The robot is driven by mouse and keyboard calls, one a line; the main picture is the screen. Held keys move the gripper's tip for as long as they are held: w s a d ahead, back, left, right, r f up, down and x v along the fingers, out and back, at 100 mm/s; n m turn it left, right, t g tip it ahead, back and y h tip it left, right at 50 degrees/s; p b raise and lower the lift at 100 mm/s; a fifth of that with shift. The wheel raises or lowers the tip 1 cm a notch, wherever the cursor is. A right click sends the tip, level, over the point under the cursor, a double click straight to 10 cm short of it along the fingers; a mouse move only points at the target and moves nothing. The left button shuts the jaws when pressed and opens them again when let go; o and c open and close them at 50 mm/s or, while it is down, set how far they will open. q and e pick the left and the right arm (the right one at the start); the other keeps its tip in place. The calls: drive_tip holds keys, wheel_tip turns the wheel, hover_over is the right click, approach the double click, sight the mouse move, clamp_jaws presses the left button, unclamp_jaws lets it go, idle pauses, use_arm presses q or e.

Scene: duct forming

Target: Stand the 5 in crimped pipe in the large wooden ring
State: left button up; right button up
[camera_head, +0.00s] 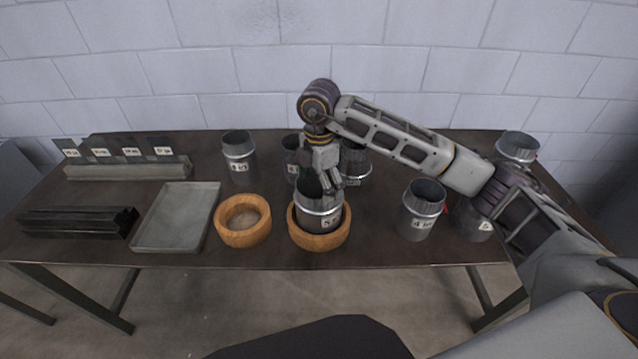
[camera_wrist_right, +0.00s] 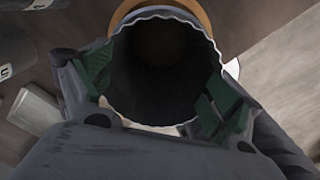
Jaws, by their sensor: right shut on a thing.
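The 5 in crimped pipe (camera_head: 318,211) is a grey metal cylinder with a white label, standing roughly upright in the large wooden ring (camera_head: 320,241) at the table's front middle. My right gripper (camera_head: 328,185) reaches down from above and is shut on the pipe's rim. In the right wrist view the pipe's wavy round mouth (camera_wrist_right: 165,70) lies between the green-padded fingers, with part of the wooden ring (camera_wrist_right: 196,10) behind it. Whether the pipe's lower end rests on the ring's floor is hidden. My left gripper is in neither view.
A smaller wooden ring (camera_head: 242,221) stands empty just left. A grey tray (camera_head: 176,217), dark bars (camera_head: 78,222) and a labelled rack (camera_head: 127,170) are further left. Other pipes stand at the back, such as the one at back left (camera_head: 239,157), and a 4 in pipe (camera_head: 423,211) stands right.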

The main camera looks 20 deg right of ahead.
drive_tip(key=shift+f, duration=0.1)
drive_tip(key=o, duration=1.3)
drive_tip(key=shift+c, duration=0.2)
wheel_tip(320, 180, up, 12)
idle(1.0)
